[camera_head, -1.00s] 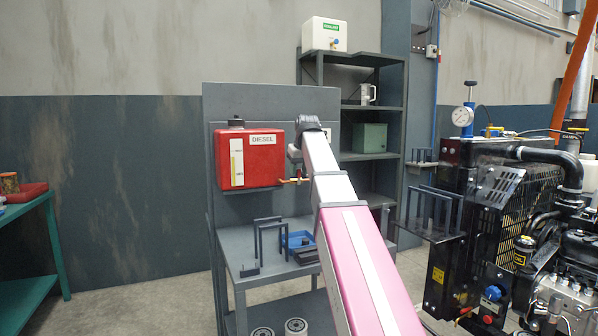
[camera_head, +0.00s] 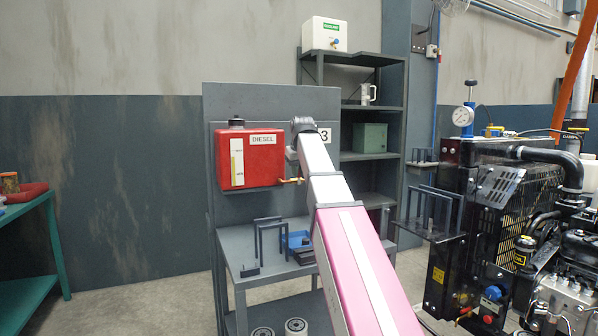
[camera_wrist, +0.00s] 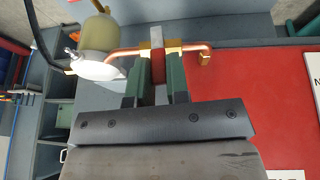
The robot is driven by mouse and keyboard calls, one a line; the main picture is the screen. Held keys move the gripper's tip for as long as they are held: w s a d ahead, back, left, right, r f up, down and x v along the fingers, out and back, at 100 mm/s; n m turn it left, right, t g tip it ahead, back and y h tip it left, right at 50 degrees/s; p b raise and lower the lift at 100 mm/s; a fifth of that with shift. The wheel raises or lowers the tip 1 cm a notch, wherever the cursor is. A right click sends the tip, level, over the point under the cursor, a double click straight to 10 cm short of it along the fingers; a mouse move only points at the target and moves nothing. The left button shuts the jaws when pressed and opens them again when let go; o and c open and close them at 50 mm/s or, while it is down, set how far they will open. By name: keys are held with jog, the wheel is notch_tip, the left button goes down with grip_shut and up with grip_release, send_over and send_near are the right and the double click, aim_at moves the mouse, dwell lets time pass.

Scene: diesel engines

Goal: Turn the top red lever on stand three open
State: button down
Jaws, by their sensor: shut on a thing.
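My gripper (camera_wrist: 158,62) has two green fingers pointing up in the wrist view. They are closed around a red lever (camera_wrist: 158,73) beside a copper pipe with brass fittings (camera_wrist: 195,47). A grey bar shows just beyond the fingertips. In the head view, a red diesel tank (camera_head: 250,159) hangs on the grey panel of stand three (camera_head: 265,104), with a brass valve (camera_head: 292,181) at its lower right. My arm hides much of the area right of the tank, and the lever cannot be made out there.
In the wrist view, a cloudy bowl (camera_wrist: 98,38) with a white part is beside the pipe on the left. In the head view, a grey shelf rack (camera_head: 384,95) stands behind, and a black engine (camera_head: 500,220) is on the right. Open floor lies to the left.

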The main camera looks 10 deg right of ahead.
jog(key=h, duration=0.1)
jog(key=a+h, duration=0.1)
jog(key=h, duration=0.1)
jog(key=a+n+t+h, duration=0.1)
jog(key=shift+s+f, duration=0.3)
jog(key=shift+f, duration=0.05)
jog(key=shift+s+a+f+n+t+h, duration=0.1)
jog(key=shift+a+f+n+t+h, duration=0.15)
jog(key=shift+h, duration=0.55)
jog(key=shift+a+f+n+t+h, duration=0.1)
jog(key=shift+a+t+h, duration=0.25)
jog(key=shift+h, duration=0.45)
jog(key=c, duration=1.1)
grip_release()
jog(key=shift+d, duration=0.1)
